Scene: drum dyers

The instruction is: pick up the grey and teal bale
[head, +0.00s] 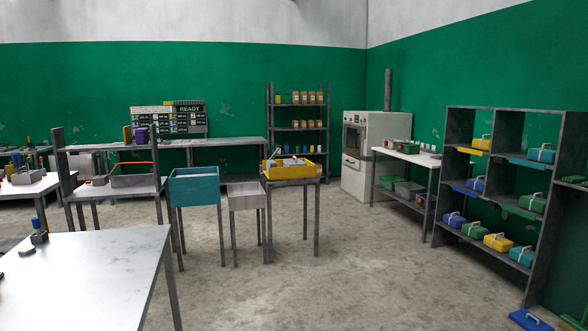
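Several small block-shaped bales with pale handles sit in the dark rack at the right. Neither of my grippers is in view.
The dark rack (448,150) stands against the green wall. A white-topped table (407,155) is left of it. A yellow tray (292,171) and a teal bin (194,188) stand mid-room. A pale table (85,280) fills the lower left. Floor before the rack (370,270) is clear.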

